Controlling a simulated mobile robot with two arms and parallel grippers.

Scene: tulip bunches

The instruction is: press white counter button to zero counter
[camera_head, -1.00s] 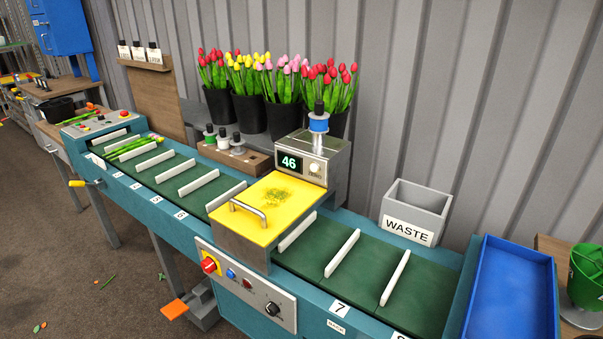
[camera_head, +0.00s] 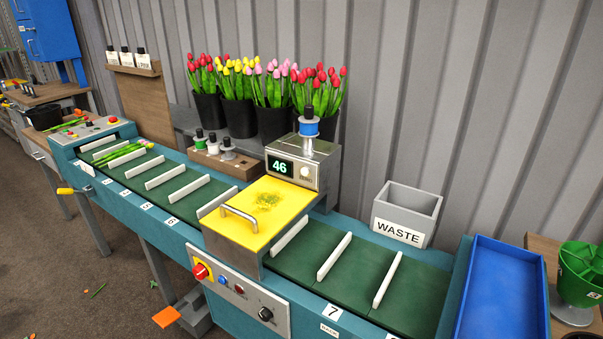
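The counter box (camera_head: 297,163) is a grey metal unit behind the yellow cover of the conveyor. Its dark display (camera_head: 279,167) reads 46 in green digits. The round white counter button (camera_head: 305,172) sits on its front face, right of the display, with a small label beneath it. Nothing touches the button. A spool of blue material (camera_head: 309,127) stands on top of the box. Neither of my grippers shows in this view.
A yellow cover (camera_head: 266,205) with a metal handle stands in front of the counter. The green slatted conveyor (camera_head: 160,180) runs left and right of it. A grey WASTE bin (camera_head: 407,212) and blue tray (camera_head: 505,290) are at right. Flower buckets (camera_head: 239,117) stand behind.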

